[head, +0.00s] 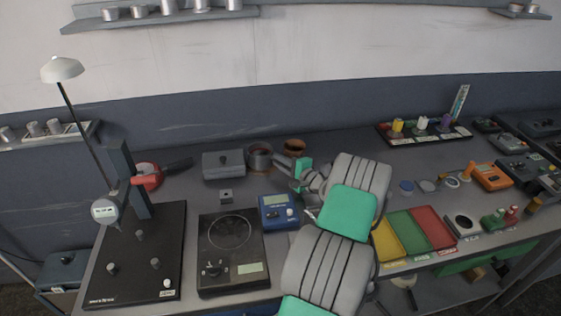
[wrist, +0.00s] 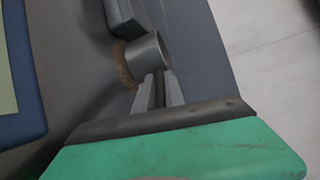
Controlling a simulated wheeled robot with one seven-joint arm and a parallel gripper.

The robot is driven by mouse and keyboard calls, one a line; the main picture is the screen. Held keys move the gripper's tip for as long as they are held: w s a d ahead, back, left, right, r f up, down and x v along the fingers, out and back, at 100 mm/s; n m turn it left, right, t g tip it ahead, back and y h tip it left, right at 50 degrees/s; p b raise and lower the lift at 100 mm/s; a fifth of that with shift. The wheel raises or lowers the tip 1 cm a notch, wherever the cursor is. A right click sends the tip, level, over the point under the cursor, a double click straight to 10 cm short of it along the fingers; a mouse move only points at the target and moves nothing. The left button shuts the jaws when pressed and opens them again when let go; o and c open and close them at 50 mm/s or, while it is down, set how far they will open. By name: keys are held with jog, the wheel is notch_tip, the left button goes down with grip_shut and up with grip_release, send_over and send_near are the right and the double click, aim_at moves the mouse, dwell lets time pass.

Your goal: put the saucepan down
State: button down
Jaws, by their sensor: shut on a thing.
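The saucepan (head: 259,158) is a small grey metal pan near the back of the bench, just right of a grey box. In the wrist view its round grey side (wrist: 143,50) shows directly ahead of the fingers. My gripper (head: 281,161) reaches in from the right and is shut on the saucepan; its fingers (wrist: 157,90) meet at the pan's near side. The exact grip on the handle is hard to see. A brown, rough-edged patch (wrist: 123,68) shows beside and under the pan; I cannot tell whether the pan touches it.
The grey box (head: 223,165) stands close to the pan's left. A brown round thing (head: 293,146) is behind my gripper.

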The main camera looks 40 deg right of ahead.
jog(key=shift+f+b, duration=0.55)
jog(key=shift+f, duration=0.05)
jog(key=c, duration=1.3)
grip_release()
